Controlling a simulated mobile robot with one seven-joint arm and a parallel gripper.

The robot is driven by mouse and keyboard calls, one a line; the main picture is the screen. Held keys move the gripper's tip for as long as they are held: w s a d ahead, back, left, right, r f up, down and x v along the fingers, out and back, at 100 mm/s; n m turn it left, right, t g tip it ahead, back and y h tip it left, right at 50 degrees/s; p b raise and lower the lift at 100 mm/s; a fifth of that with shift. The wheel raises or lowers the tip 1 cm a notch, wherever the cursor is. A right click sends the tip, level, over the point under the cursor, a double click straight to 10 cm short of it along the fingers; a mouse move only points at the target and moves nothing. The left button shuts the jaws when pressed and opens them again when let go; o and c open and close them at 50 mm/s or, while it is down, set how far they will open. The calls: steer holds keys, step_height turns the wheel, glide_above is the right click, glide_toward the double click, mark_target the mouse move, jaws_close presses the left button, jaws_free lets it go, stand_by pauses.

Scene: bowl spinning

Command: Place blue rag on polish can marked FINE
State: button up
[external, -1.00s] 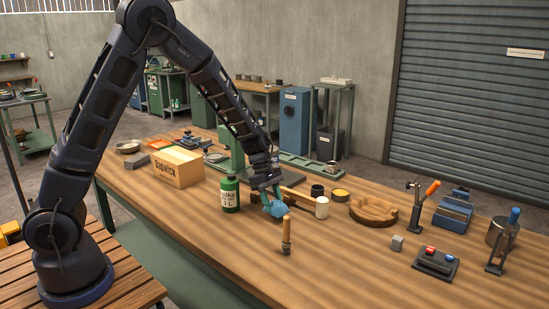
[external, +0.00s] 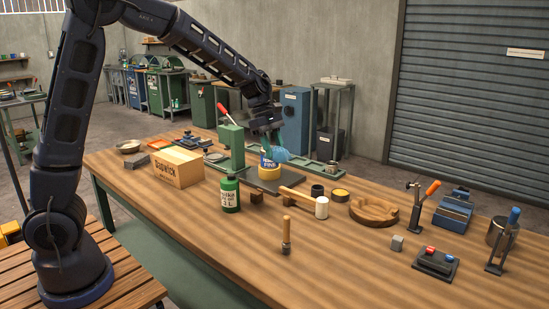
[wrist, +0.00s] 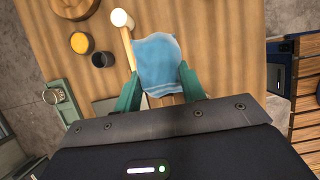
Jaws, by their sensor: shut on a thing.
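My gripper (external: 270,143) is shut on the blue rag (external: 279,154). In the wrist view the rag (wrist: 157,60) spreads out flat beyond the two green fingers of my gripper (wrist: 160,85). The polish can (external: 269,170), yellow with a blue label reading FINE, stands upright on a dark flat plate (external: 293,181). The rag is at the can's upper right in the external view and overlaps its top edge. I cannot tell whether it touches the can. The can is not visible in the wrist view.
A green press (external: 232,147) with a red lever stands just left of the can. A mallet (external: 321,207), a dark tin (external: 317,190) and a yellow-topped tin (external: 340,195) lie to the right. A green bottle (external: 230,194) stands in front.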

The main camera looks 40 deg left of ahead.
steer(key=w+a+r+n+t, duration=0.1)
steer(key=w+a+r+n, duration=0.1)
steer(key=w+a+r, duration=0.65)
steer(key=w+a+r+n+t, duration=0.1)
steer(key=w+a+r+n, duration=0.3)
steer(key=w+a, duration=0.65)
steer(key=shift+m+y, duration=0.3)
steer(key=shift+m, duration=0.3)
steer(key=f, duration=1.2)
steer(key=s+a+f, duration=0.1)
steer(key=f, duration=0.6)
steer(key=shift+f, duration=0.1)
steer(key=o, duration=1)
steer(key=shift+c, duration=0.2)
